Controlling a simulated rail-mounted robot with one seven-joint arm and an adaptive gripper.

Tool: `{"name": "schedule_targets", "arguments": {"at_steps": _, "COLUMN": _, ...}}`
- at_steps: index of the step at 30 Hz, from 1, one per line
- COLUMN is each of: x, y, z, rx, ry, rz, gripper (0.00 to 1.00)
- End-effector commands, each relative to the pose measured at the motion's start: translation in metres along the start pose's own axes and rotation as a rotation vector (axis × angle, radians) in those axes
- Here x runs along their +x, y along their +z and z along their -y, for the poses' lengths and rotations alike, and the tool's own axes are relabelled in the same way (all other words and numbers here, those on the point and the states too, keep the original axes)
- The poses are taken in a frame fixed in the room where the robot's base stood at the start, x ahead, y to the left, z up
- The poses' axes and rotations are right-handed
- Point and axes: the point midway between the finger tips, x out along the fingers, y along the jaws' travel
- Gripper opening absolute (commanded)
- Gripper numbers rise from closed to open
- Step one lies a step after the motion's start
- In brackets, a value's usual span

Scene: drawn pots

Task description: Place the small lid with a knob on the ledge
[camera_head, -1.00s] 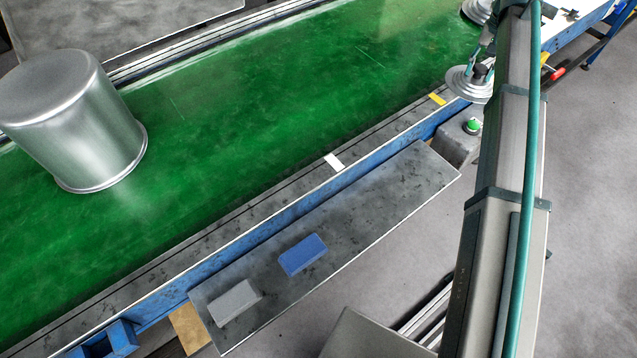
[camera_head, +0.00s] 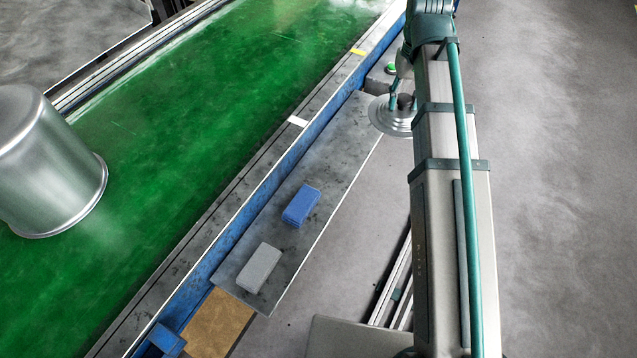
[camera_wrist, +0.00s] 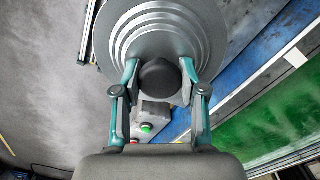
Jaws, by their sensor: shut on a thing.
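The small lid (camera_head: 386,117) is a round grey metal disc with stepped rings and a black knob. My gripper (camera_head: 401,98) is shut on the knob and holds the lid at the far end of the grey ledge, partly over its outer edge in the head view. I cannot tell the height of the lid above the ledge. In the wrist view the lid (camera_wrist: 160,40) fills the top middle, with my gripper's fingers (camera_wrist: 160,78) on both sides of the black knob. The ledge (camera_head: 330,160) runs along the blue side of the conveyor.
A blue block (camera_head: 301,205) and a grey block (camera_head: 259,268) lie on the near half of the ledge. The ledge between the blue block and the lid is clear. A large upturned metal pot (camera_head: 50,165) stands on the green belt (camera_head: 190,130). A green button (camera_head: 391,68) sits beyond the ledge.

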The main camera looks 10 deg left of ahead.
Motion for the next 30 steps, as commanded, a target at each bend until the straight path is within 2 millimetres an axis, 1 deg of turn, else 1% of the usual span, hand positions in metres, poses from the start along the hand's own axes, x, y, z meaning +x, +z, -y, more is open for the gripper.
{"name": "schedule_targets", "arguments": {"at_steps": 2, "x": 0.001, "y": 0.001, "z": 0.002, "rx": -0.02, "ry": 0.0, "rz": 0.0, "gripper": 0.03}}
{"name": "schedule_targets", "arguments": {"at_steps": 5, "x": 0.004, "y": -0.008, "z": 0.007, "rx": -0.037, "ry": 0.0, "rz": 0.002, "gripper": 0.03}}
{"name": "schedule_targets", "arguments": {"at_steps": 11, "x": 0.02, "y": -0.043, "z": 0.03, "rx": -0.039, "ry": 0.0, "rz": 0.003, "gripper": 0.03}}
{"name": "schedule_targets", "arguments": {"at_steps": 15, "x": 0.034, "y": -0.069, "z": 0.048, "rx": -0.038, "ry": 0.0, "rz": 0.003, "gripper": 0.03}}
{"name": "schedule_targets", "arguments": {"at_steps": 17, "x": 0.042, "y": -0.079, "z": 0.055, "rx": -0.037, "ry": 0.0, "rz": 0.003, "gripper": 0.03}}
{"name": "schedule_targets", "arguments": {"at_steps": 18, "x": 0.051, "y": -0.082, "z": 0.058, "rx": -0.037, "ry": 0.0, "rz": 0.005, "gripper": 0.03}}
{"name": "schedule_targets", "arguments": {"at_steps": 21, "x": 0.068, "y": -0.093, "z": 0.065, "rx": -0.036, "ry": 0.0, "rz": 0.004, "gripper": 0.03}}
{"name": "schedule_targets", "arguments": {"at_steps": 24, "x": 0.08, "y": -0.1, "z": 0.07, "rx": -0.035, "ry": 0.0, "rz": 0.003, "gripper": 0.03}}
{"name": "schedule_targets", "arguments": {"at_steps": 30, "x": 0.091, "y": -0.107, "z": 0.075, "rx": -0.035, "ry": 0.0, "rz": 0.0, "gripper": 0.03}}
